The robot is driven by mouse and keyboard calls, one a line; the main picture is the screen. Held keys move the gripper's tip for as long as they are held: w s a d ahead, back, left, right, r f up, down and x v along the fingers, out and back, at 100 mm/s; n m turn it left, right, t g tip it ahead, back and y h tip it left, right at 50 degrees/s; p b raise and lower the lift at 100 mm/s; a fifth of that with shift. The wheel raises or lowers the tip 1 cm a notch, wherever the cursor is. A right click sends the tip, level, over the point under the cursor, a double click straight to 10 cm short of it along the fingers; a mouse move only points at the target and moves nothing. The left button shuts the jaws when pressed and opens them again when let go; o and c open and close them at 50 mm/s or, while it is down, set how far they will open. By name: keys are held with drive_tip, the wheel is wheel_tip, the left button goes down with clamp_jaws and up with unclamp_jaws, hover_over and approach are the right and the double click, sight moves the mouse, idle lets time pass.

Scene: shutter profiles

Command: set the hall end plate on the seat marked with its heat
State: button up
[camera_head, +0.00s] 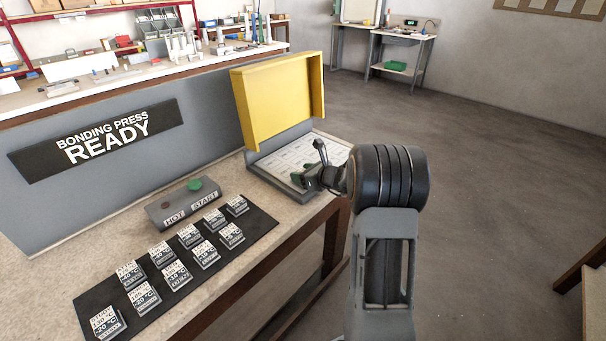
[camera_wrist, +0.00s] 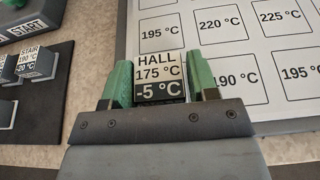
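The hall end plate (camera_wrist: 160,73) is a small dark block with a white label reading HALL, 175 °C and -5 °C. In the wrist view it sits between the two green fingers of my gripper (camera_wrist: 159,62), which press close on both sides. The seat board (camera_wrist: 225,55) lies beyond and to the right, with printed squares reading 195, 220, 225, 190 and 195 °C. The plate and right finger cover part of it. No 175 or 170 °C square is readable. In the head view my gripper (camera_head: 302,178) is over the board's right part; the plate is hidden there.
A yellow press cover (camera_head: 277,100) stands raised behind the board. Left are a HOT/START box (camera_head: 183,202) with a green button and a black mat (camera_head: 262,226) with several other labelled plates. A sign (camera_head: 98,140) reads BONDING PRESS READY.

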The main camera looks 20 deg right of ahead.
drive_tip(key=o, duration=0.3)
